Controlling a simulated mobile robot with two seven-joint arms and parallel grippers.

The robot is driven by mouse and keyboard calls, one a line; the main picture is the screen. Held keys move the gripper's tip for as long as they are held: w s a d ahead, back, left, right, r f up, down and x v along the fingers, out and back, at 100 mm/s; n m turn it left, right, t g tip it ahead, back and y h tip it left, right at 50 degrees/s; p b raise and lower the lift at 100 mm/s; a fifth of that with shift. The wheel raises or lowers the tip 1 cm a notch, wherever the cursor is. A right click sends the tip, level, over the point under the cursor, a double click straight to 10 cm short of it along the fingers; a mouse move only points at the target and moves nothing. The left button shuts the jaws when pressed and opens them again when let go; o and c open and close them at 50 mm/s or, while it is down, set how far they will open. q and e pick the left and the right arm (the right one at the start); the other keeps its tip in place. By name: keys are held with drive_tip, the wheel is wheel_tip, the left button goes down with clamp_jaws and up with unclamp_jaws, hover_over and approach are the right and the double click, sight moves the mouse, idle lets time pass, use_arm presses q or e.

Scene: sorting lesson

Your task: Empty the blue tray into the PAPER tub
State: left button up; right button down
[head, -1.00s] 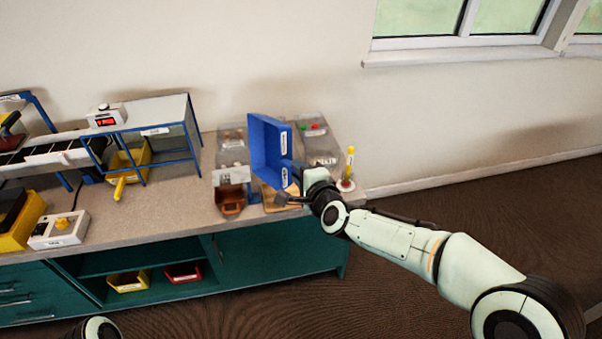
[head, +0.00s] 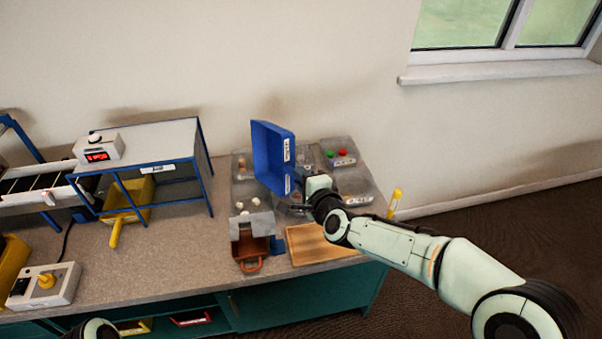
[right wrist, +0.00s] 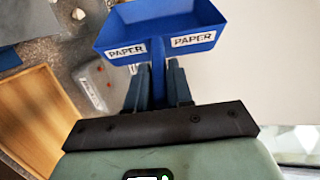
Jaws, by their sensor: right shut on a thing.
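The blue tray (head: 272,160) is tilted steeply on its side above the back of the bench. Two white PAPER labels show on it in the right wrist view (right wrist: 160,38). My right gripper (head: 300,190) is shut on the tray's blue handle, which runs between the two fingers in the wrist view (right wrist: 158,85). The tray's inside faces left in the head view and looks empty there. Grey tubs stand under and around it, one with a label (head: 352,190). Their labels are too small to read, so I cannot tell which is PAPER. My left gripper is out of view.
A wooden tray (head: 318,247) lies in front, beside a brown scoop-like container (head: 250,246). Several whitish lumps (head: 240,206) lie at the left tubs. A blue-framed stand (head: 160,150) and a control box (head: 45,286) are left. A yellow-topped post (head: 395,200) stands right.

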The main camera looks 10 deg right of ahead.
use_arm(q)
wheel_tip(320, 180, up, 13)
drive_tip(key=p, duration=1.4)
use_arm(e)
drive_tip(key=w+d+r+m+g, duration=0.1)
drive_tip(key=w+d+m+g, duration=0.2)
drive_tip(key=m, duration=0.4)
use_arm(q)
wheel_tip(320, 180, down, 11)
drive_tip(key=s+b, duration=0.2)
drive_tip(key=b, duration=0.9)
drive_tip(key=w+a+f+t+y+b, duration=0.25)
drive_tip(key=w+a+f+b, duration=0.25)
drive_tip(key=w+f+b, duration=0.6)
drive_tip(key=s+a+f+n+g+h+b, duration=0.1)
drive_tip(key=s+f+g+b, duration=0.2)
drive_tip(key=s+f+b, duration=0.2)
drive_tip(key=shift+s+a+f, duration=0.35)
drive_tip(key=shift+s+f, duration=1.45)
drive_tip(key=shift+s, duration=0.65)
use_arm(e)
drive_tip(key=s+d+f+m+t+y, duration=0.2)
drive_tip(key=s+d+f+m+y, duration=0.1)
drive_tip(key=f+m, duration=0.4)
drive_tip(key=shift+d+f+y, duration=0.3)
drive_tip(key=shift+f, duration=1.15)
